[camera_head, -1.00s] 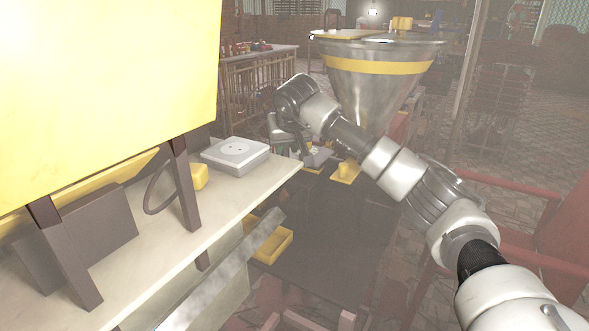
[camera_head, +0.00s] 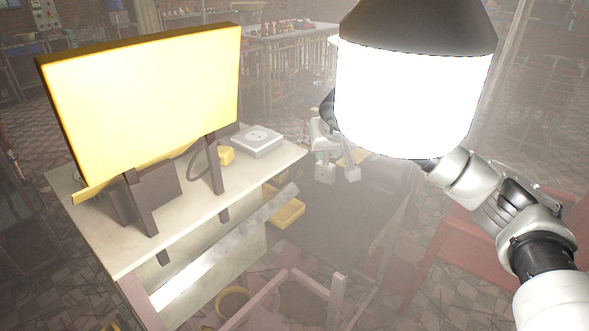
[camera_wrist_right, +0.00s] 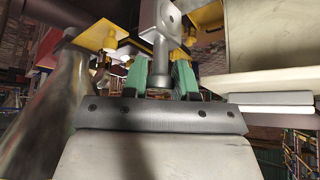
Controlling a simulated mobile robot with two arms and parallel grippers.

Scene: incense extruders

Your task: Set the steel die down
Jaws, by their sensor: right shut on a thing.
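My right gripper (camera_head: 338,174) points down beyond the table's far right corner, to the right of the white box. In the right wrist view, its green-padded fingers (camera_wrist_right: 160,82) are shut on a grey steel piece (camera_wrist_right: 160,48), which I take for the steel die. In the head view I cannot make the die out between the fingers. My left gripper is not in view.
The pale table (camera_head: 170,240) carries a white box (camera_head: 257,141) with a round plate and a large yellow panel (camera_head: 150,95). A yellow tray (camera_head: 287,214) lies beyond the slanted metal bar (camera_head: 225,250). A white cylinder (camera_head: 410,100) blocks the upper right.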

